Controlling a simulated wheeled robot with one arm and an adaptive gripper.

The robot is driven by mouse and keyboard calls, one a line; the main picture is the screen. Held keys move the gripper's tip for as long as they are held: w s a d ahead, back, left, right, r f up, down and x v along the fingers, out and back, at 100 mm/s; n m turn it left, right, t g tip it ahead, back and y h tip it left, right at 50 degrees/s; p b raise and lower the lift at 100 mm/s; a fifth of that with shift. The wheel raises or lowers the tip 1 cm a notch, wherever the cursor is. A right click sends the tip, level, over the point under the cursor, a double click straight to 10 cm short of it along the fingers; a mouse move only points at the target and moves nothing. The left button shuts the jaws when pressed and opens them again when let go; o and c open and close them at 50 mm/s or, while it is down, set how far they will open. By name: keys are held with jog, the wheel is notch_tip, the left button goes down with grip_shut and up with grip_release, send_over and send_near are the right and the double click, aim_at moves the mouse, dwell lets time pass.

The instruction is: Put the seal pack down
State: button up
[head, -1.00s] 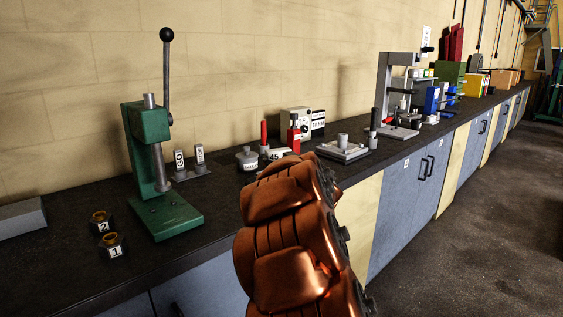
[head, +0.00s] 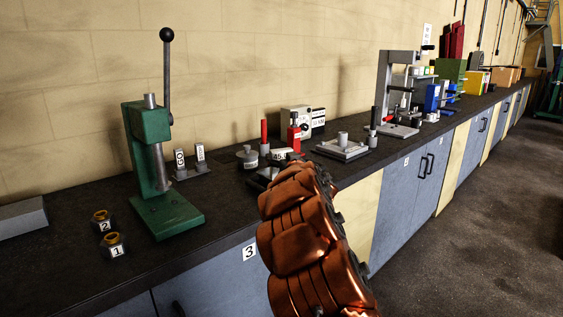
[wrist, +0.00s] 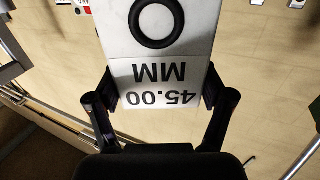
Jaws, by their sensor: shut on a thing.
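The seal pack (wrist: 160,60) is a white block marked 45.00 MM with a black ring on its face, seen upside down in the wrist view. My gripper (wrist: 160,98) is shut on it, one dark finger on each side. In the head view, my gripper (head: 264,178) is partly hidden by my copper-coloured arm. A small part of the pack's label (head: 279,155) shows above the bench there. I cannot tell whether the pack touches the bench.
A green arbor press (head: 152,170) stands at left, with numbered pots 1 (head: 113,245) and 2 (head: 101,220) beside it. GO blocks (head: 189,163), a grey round weight (head: 247,157) and a grey square fixture (head: 343,148) are near the pack. The dark bench (head: 215,225) is clear in front of the press.

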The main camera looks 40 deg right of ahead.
jog(key=shift+f, duration=0.6)
jog(key=shift+f, duration=0.3)
jog(key=o, duration=1)
jog(key=shift+o, duration=0.2)
jog(key=shift+s+r, duration=0.1)
jog(key=shift+r, duration=0.25)
jog(key=b+v, duration=0.1)
jog(key=v, duration=1.1)
